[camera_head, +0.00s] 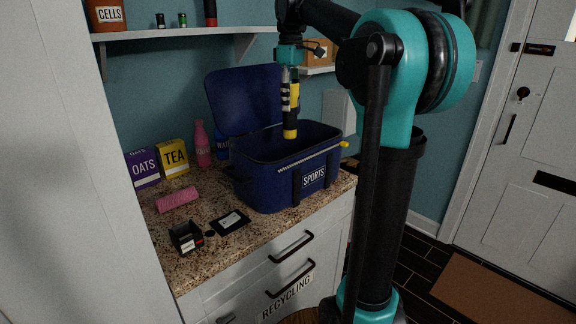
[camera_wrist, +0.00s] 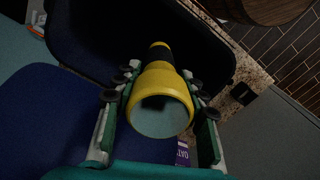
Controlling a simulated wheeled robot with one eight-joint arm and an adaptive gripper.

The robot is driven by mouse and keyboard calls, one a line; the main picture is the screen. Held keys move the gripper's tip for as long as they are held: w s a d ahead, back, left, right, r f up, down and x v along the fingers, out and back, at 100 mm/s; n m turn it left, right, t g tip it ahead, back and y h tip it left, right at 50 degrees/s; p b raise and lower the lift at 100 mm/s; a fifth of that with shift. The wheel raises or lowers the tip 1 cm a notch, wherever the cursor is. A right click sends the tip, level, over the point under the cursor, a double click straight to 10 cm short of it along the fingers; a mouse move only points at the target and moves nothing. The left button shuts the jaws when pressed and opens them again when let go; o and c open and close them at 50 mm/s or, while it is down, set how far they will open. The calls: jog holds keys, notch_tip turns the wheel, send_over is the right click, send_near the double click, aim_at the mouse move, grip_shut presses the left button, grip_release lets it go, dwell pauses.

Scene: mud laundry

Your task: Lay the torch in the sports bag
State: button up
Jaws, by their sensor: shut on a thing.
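The sports bag (camera_head: 270,185) is dark blue with a "SPORTS" label and stands on the counter with its lid (camera_head: 243,100) raised at the back. The torch (camera_head: 290,132) is yellow and black and hangs upright over the bag's opening, its lower end around the level of the rim. My gripper (camera_head: 290,88) is above the bag, shut on the torch. In the wrist view the torch (camera_wrist: 160,95) sits between the two fingers, its wide yellow head toward the camera and its narrow end pointing toward the dark bag interior (camera_wrist: 95,40). The bag's floor is hidden in the head view.
On the speckled counter (camera_head: 225,245) are a purple oats box (camera_head: 143,168), a yellow tea box (camera_head: 174,158), a pink bottle (camera_head: 202,145), a pink cloth-like item (camera_head: 177,199), a black card (camera_head: 230,222) and a small black box (camera_head: 186,237). A wall shelf (camera_head: 180,33) hangs above.

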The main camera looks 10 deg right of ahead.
aim_at(291, 119)
notch_tip(291, 119, down, 18)
dwell(0.5)
jog(key=shift+f, duration=0.15)
jog(key=o, duration=1.3)
notch_tip(291, 119, up, 12)
jog(key=shift+r, duration=0.1)
